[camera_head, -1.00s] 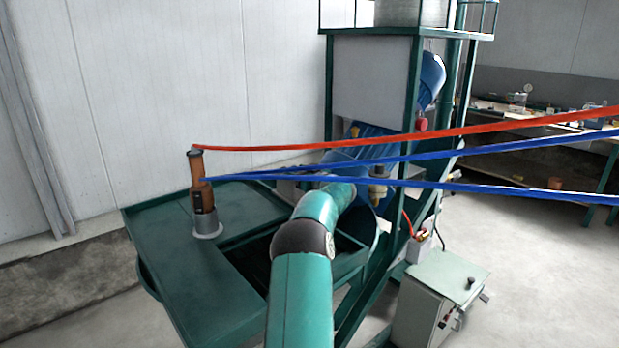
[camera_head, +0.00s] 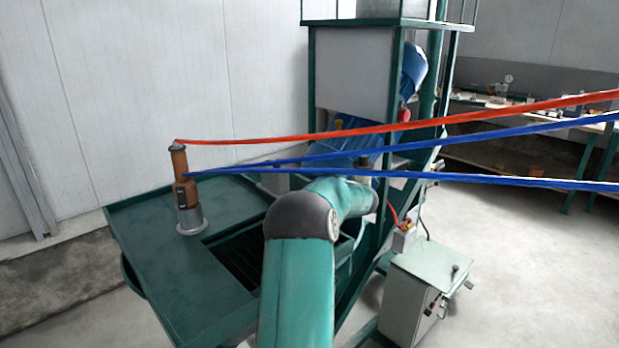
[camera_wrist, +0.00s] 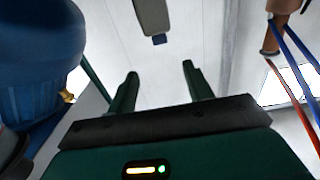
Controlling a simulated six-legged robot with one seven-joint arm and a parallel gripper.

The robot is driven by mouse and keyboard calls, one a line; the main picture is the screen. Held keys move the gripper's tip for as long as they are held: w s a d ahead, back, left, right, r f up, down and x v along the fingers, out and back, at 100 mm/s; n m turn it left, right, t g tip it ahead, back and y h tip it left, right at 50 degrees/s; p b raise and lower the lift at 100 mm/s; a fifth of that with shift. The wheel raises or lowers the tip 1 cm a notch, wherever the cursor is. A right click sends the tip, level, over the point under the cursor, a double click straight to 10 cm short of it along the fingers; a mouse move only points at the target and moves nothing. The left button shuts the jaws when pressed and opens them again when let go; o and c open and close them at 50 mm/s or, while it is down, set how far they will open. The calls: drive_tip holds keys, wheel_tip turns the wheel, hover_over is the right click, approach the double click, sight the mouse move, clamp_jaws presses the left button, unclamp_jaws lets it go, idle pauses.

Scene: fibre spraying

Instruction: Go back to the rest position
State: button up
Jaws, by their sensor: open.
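My gripper (camera_wrist: 160,85) shows in the wrist view with its two green fingers apart and nothing between them. In the head view my gripper is hidden behind my own teal arm, which reaches over the green machine table. The brown spray tool (camera_head: 183,180) stands upright in a grey round holder (camera_head: 190,220) on the table's left part. A red hose and two blue hoses run from it to the right. In the wrist view the tool (camera_wrist: 277,25) hangs at the upper right, clear of my fingers.
The green table (camera_head: 170,265) has a dark open pit beside my arm. A green-framed machine with a blue motor (camera_head: 413,72) rises behind. The hoses (camera_head: 480,178) cross above my arm. A grey control box (camera_head: 420,295) stands at right, with open floor beyond.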

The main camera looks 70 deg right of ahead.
drive_tip(key=shift+w, duration=0.1)
idle(0.3)
drive_tip(key=w+a+r+m+g+h, duration=0.2)
drive_tip(key=w+a+r+m+h, duration=0.15)
drive_tip(key=w+a+r, duration=1)
drive_tip(key=w+a+f+g+y, duration=0.1)
drive_tip(key=w+a, duration=0.2)
drive_tip(key=a, duration=0.6)
drive_tip(key=w+a+g+y, duration=0.1)
drive_tip(key=w+a, duration=0.3)
drive_tip(key=a, duration=0.5)
drive_tip(key=s+a+f+n+g+y, duration=0.1)
drive_tip(key=s+a+f+n+y, duration=0.15)
drive_tip(key=a, duration=0.85)
drive_tip(key=s+a+f+n+g+y, duration=0.1)
drive_tip(key=a+f+g+y, duration=0.15)
drive_tip(key=a, duration=0.85)
drive_tip(key=s+a+f+n+g+y, duration=0.1)
drive_tip(key=s+a+f+n+y, duration=0.1)
drive_tip(key=s+a+f, duration=0.2)
drive_tip(key=s+a+f+n+g+y, duration=0.2)
drive_tip(key=s+a+f, duration=0.3)
drive_tip(key=s+a, duration=0.5)
drive_tip(key=a+n, duration=0.1)
drive_tip(key=a, duration=0.4)
drive_tip(key=shift+s+f, duration=0.1)
